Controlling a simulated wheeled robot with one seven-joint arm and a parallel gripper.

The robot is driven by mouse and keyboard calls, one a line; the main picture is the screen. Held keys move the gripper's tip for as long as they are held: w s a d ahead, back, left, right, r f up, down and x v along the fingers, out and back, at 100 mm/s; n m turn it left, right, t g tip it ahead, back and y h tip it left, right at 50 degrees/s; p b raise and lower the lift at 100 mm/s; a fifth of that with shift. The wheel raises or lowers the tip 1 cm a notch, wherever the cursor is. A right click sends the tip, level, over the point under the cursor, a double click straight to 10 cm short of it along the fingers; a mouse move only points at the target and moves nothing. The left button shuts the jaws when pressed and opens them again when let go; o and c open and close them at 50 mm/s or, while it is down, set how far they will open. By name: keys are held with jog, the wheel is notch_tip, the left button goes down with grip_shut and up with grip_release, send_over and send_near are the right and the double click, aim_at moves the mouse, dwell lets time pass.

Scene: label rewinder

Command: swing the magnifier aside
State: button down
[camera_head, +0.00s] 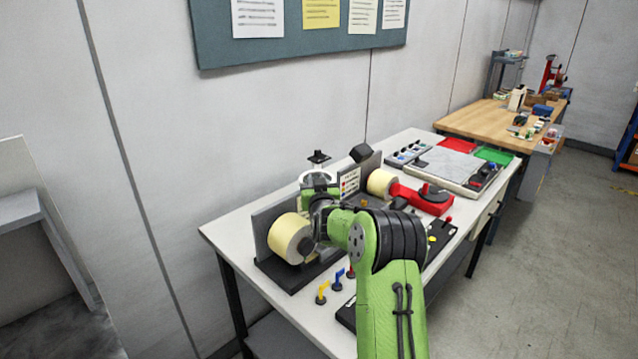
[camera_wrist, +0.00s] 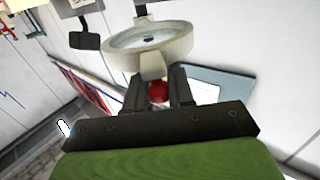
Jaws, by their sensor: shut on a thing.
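The magnifier (camera_wrist: 150,42) is a pale round ring with a clear lens, and it fills the upper middle of the wrist view. A short tab at its near edge points to my gripper (camera_wrist: 157,80). The dark fingers are shut there, with a red knob (camera_wrist: 158,92) between them at the tab. In the head view the white ring of the magnifier (camera_head: 316,177) shows just behind my wrist, above the rewinder. My fingers are mostly hidden there by my own arm.
The rewinder has a near label roll (camera_head: 287,238) and a far roll (camera_head: 381,183) against grey plates. Small coloured knobs (camera_head: 337,284) stand in front. A red tape dispenser (camera_head: 428,198) and a grey board (camera_head: 450,164) lie farther along the white table (camera_head: 233,235). The wall is close behind.

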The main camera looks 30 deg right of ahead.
jog(key=shift+r, duration=0.4)
jog(key=c, duration=1.2)
grip_release()
jog(key=shift+o, duration=0.8)
jog(key=shift+f, duration=0.2)
jog(key=b+v, duration=0.2)
jog(key=v, duration=1.3)
jog(key=shift+s+b, duration=0.35)
jog(key=shift+a, duration=0.15)
jog(key=shift+c, duration=0.3)
